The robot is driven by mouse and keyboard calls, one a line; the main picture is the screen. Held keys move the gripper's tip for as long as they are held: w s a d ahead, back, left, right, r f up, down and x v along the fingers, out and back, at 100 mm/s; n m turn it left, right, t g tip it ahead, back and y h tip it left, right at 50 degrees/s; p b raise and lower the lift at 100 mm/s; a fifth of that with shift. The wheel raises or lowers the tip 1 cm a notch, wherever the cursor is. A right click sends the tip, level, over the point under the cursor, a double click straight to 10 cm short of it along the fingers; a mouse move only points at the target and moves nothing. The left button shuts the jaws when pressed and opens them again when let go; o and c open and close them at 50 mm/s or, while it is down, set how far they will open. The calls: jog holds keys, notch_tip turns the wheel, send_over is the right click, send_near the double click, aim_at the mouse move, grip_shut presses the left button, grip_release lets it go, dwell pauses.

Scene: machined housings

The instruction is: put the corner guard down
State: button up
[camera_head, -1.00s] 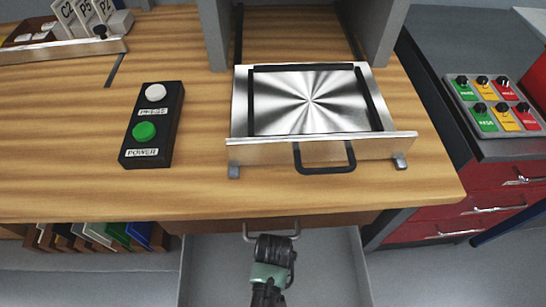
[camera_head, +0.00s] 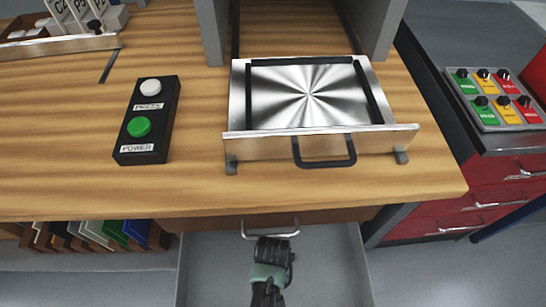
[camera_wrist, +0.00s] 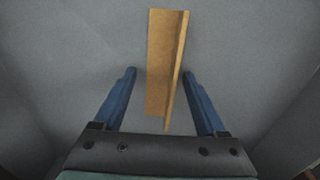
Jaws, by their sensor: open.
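The corner guard (camera_wrist: 163,62) is a long tan angle piece with a folded edge along its right side. In the wrist view it lies on the grey floor of the open drawer (camera_head: 212,268). My gripper (camera_wrist: 158,73) has its two blue fingers spread, one on each side of the guard's near half, with gaps showing between them and the guard. It is not closed on anything. In the head view my arm reaches into the drawer, and the fingers and the guard are hidden.
The drawer's handle (camera_head: 270,235) and the wooden bench edge (camera_head: 330,205) lie close to my arm. On the bench are a metal tray fixture (camera_head: 320,145) and a button box (camera_head: 145,118). A red cabinet (camera_head: 480,210) stands at the right. The drawer floor around the guard looks clear.

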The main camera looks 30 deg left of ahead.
notch_tip(320, 180, up, 12)
jog(key=p, duration=0.4)
jog(key=shift+r, duration=0.15)
dwell(0.4)
